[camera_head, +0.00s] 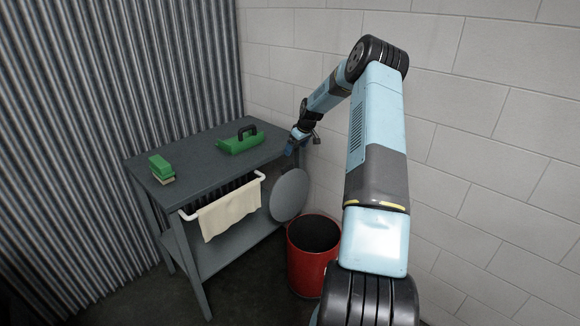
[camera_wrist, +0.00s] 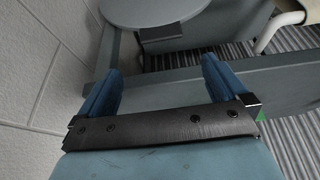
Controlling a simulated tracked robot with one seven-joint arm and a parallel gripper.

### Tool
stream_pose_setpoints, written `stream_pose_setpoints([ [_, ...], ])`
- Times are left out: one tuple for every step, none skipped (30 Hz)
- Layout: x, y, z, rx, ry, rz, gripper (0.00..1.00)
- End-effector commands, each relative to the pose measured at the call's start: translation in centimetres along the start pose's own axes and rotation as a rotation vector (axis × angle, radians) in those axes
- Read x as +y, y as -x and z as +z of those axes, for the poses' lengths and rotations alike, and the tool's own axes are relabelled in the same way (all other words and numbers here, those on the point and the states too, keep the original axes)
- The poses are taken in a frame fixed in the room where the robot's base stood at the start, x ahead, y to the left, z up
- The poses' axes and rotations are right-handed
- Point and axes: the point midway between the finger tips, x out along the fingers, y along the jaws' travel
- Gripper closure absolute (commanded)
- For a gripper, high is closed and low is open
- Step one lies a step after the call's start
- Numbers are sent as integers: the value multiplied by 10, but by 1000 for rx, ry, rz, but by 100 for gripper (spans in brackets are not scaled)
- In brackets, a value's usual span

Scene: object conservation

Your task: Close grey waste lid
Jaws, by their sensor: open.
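The grey waste lid (camera_head: 290,195) is a round disc standing steeply tilted at the right end of the grey cart, above the red bin. Its lower part also shows at the top of the wrist view (camera_wrist: 155,10). The red waste bin (camera_head: 313,258) stands on the floor with its dark mouth uncovered. My gripper (camera_head: 291,150) is at the cart's right end, above the lid. In the wrist view my gripper (camera_wrist: 160,80) has its two blue fingers wide apart with nothing between them; the lid lies beyond the fingertips, apart from them.
The grey cart (camera_head: 190,163) carries a green sponge (camera_head: 160,166) and a green-based tool with a black handle (camera_head: 240,143). A cream cloth (camera_head: 230,210) hangs on the white rail at its front. A block wall (camera_head: 480,140) stands close on the right.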

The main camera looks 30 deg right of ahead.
Motion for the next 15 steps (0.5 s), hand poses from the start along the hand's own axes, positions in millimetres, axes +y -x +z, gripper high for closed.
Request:
stream_pose_setpoints([
  [-1,-7,0,-1,0,-2,0],
  [-1,-11,0,-2,0,-3,0],
  [-1,-17,1,-2,-1,-3,0],
  [-1,-22,1,-2,-1,-3,0],
  [-1,-27,0,-1,-1,-2,0],
  [-1,-34,0,-1,-1,-2,0],
  [-1,-40,0,-1,0,-2,0],
  [-1,-45,0,-2,1,-2,0],
  [-2,-52,1,-2,1,-2,0],
  [-1,-58,1,-2,1,-2,0],
  [-1,-62,1,-2,0,-2,0],
  [-1,-70,1,-2,0,-2,0],
  [-1,-75,1,-3,-1,-2,0],
  [-1,-80,1,-2,-1,-2,0],
  [-1,-87,1,-1,-1,-1,0],
])
